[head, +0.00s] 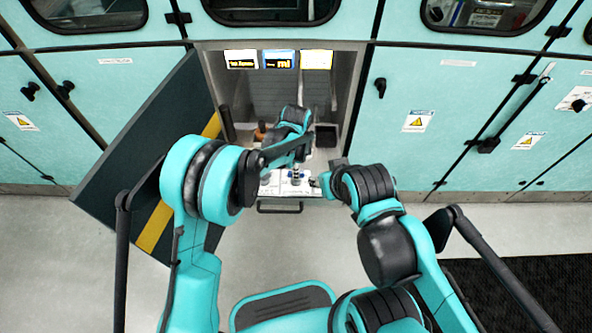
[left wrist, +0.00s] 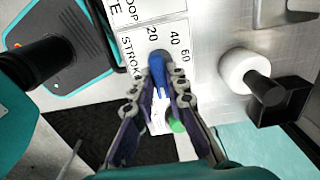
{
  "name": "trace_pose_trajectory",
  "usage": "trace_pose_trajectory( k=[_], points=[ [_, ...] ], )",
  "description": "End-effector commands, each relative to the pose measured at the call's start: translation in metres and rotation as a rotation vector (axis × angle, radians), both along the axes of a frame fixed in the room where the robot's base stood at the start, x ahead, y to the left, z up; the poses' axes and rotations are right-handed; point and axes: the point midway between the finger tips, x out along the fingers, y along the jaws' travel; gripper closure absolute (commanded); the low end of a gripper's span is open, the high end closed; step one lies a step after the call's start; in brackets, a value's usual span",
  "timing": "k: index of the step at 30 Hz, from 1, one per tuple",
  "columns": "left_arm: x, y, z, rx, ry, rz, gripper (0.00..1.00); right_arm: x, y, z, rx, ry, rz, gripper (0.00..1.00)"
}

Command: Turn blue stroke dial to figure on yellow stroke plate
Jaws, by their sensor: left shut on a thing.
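The blue stroke dial (left wrist: 158,72) shows in the left wrist view, on a white plate lettered STROKE with the figures 20, 40 and 60. My left gripper (left wrist: 163,92) is shut on the dial, one finger on each side. In the head view my left gripper (head: 295,172) is at the white panel inside the open cabinet.
A green-tipped part (left wrist: 177,126) lies between my left fingers. The cabinet's dark door (head: 140,150) stands open at left. A drawer handle (head: 280,210) is below.

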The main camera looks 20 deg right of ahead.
Motion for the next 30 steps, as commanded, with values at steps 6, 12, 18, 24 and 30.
trace_pose_trajectory(
  k=[6,12,18,24,30],
  points=[
    [0.0,0.0,0.0,0.0,0.0,-0.019,1.0,0.0,0.0,0.0,0.0,0.0,0.0,0.6],
    [0.0,-0.0001,0.0,0.0,0.0,-0.02,1.0,0.0,0.0,0.0,0.0,0.0,0.0,0.6],
    [0.0,-0.0001,0.0,0.0,0.0,-0.019,0.66,0.0,0.0,0.0,0.0,0.0,0.0,0.6],
    [0.0,-0.0001,0.0,0.0,0.0,-0.019,0.66,0.0,0.0,0.0,0.0,0.0,0.0,0.6],
    [0.0002,-0.0002,0.0076,0.0,0.0,-0.019,0.66,0.0,0.0,0.0,0.0,0.0,0.0,0.6]
  ],
)
